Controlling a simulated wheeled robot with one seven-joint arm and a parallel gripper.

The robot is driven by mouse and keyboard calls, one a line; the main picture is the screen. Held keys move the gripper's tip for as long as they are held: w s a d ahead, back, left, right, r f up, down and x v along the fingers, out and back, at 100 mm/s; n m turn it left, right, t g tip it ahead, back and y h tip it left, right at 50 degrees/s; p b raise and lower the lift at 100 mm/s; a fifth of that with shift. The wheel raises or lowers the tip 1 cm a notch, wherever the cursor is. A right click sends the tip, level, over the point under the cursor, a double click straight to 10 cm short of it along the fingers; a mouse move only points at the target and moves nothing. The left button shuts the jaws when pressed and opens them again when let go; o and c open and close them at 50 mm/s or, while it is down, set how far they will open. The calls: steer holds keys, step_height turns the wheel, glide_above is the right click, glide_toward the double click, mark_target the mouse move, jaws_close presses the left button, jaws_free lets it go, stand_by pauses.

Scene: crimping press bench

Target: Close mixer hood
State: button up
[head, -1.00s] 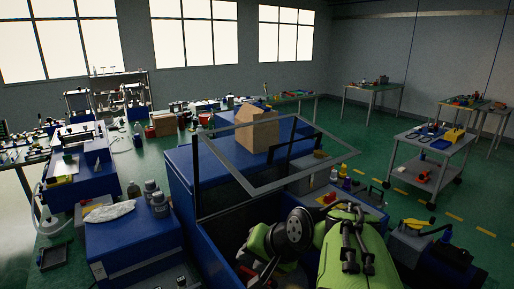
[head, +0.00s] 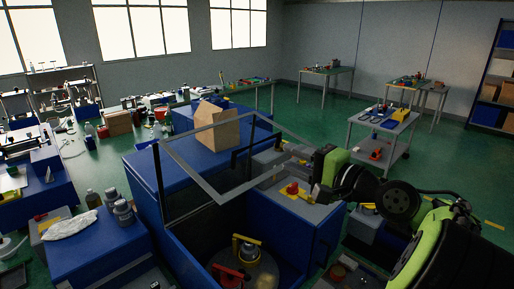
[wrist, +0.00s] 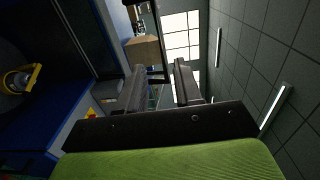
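The mixer hood (head: 188,174) is a grey-framed clear panel with dark side posts. It stands raised and tilted above the blue mixer body (head: 180,228), whose tub is open in front. My gripper (head: 302,153) is at the hood's right corner in the head view, with the arm coming from the right. In the wrist view, the two fingers of my gripper (wrist: 158,76) are apart, with a dark bar (wrist: 157,45) showing between and beyond them. I cannot tell whether they touch the hood. Inside the tub is a round thing with a yellow handle (head: 247,245).
A cardboard box (head: 216,130) stands on the blue top behind the hood; it also shows in the wrist view (wrist: 143,50). A red button (head: 292,188) is on the grey panel to the right.

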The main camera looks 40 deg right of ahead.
mark_target(259, 144)
steer(key=w, duration=1.1)
steer(key=shift+w+a+f, duration=0.1)
steer(key=shift+w+f, duration=0.05)
steer(key=shift+w, duration=0.1)
steer(key=shift+s, duration=0.1)
jaws_close()
